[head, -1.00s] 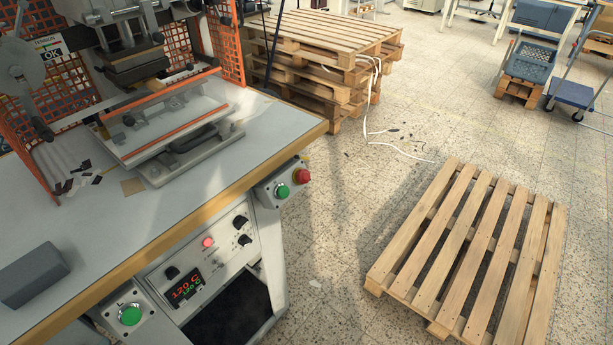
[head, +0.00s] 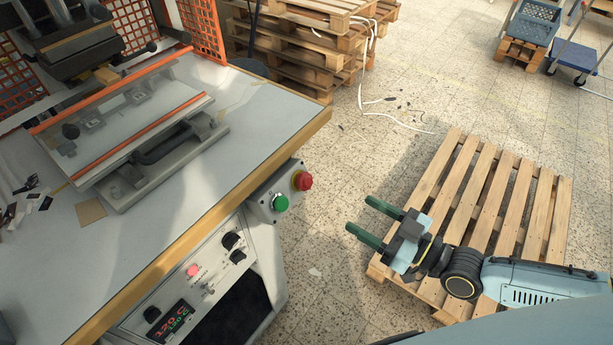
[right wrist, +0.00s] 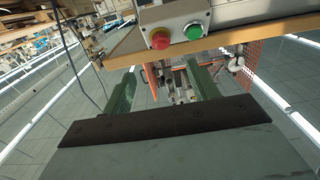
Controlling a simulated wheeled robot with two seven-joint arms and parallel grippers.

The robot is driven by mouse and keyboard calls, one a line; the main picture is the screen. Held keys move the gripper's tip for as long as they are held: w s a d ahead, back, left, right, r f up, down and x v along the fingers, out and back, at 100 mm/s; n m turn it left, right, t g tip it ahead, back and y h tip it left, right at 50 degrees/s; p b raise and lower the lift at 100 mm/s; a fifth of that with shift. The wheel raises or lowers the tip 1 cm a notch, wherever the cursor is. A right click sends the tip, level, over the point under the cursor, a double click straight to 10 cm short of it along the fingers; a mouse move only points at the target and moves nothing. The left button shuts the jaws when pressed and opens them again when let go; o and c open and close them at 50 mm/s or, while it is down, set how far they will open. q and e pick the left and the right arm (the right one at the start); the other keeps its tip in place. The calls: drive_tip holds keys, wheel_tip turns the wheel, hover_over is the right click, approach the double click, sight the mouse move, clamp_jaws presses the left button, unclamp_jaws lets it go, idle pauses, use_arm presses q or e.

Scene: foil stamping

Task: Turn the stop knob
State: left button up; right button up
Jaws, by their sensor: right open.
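The red stop knob (head: 303,181) sits on a small grey control box (head: 268,196) at the table's front corner, beside a green button (head: 280,203). In the right wrist view the red knob (right wrist: 160,38) and the green button (right wrist: 194,31) show near the top, beyond the fingertips. My right gripper (head: 359,214) comes in from the right with its two green fingers apart and empty. It is to the right of the knob in the head view, with a gap between them. My right gripper's fingers (right wrist: 165,76) also show apart in the right wrist view. My left gripper is out of view.
The foil stamping press (head: 150,125) stands on the grey table (head: 235,135) with a wooden front edge. A panel with a display (head: 175,314) and knobs is below. A wooden pallet (head: 470,200) lies under my right arm; stacked pallets (head: 290,50) stand behind.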

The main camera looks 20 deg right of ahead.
sight(310, 185)
drive_tip(key=x, duration=1.3)
drive_tip(key=shift+a+b, duration=0.1)
drive_tip(key=shift+b, duration=0.2)
drive_tip(key=shift+r, duration=0.1)
drive_tip(key=c, duration=1)
